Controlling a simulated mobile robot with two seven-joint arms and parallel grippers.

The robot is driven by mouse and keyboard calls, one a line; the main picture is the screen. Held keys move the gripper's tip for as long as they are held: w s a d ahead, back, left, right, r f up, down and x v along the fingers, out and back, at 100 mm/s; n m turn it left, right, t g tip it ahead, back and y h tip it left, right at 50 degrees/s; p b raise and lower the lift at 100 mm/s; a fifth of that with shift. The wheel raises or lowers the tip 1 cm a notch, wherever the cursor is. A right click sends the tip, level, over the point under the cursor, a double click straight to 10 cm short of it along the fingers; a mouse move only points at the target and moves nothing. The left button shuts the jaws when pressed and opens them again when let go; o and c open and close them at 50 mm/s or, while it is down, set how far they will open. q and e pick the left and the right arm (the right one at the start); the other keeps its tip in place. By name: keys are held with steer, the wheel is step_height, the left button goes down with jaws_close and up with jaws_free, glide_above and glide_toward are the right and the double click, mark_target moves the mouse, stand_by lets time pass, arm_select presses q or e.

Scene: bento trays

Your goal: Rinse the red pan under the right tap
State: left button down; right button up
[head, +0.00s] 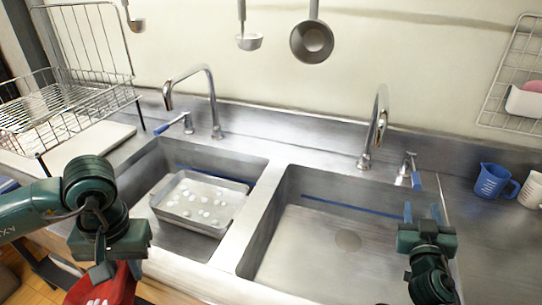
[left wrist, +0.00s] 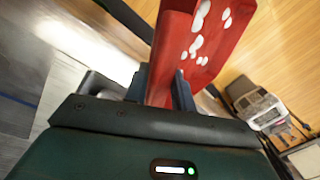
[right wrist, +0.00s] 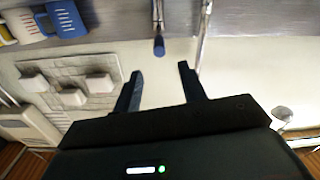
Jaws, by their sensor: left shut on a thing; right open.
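The red pan (head: 105,290) has white spots on it. It is partly cut off at the bottom left of the head view and shows large in the left wrist view (left wrist: 205,50). My left gripper (head: 104,268) is shut on the red pan in front of the counter, left of the sinks. The right tap (head: 379,125) arches over the back of the right sink (head: 310,235). Its blue-tipped lever (head: 414,174) is right of the spout. My right gripper (head: 422,212) is open and empty near the right sink's right edge. The lever's blue tip (right wrist: 158,46) lies just beyond its fingertips, apart from them.
The left sink (head: 145,165) holds a metal tray (head: 168,212) with white spots, near the left tap (head: 211,100). A dish rack (head: 75,100) stands at far left. A blue measuring cup (head: 490,182) and white mug (head: 532,188) stand right. The right sink is empty.

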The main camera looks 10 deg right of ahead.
mark_target(416, 176)
steer(key=p+x, duration=0.1)
steer(key=x, duration=1.1)
steer(key=shift+w, duration=0.1)
jaws_close()
steer(key=shift+d, duration=0.15)
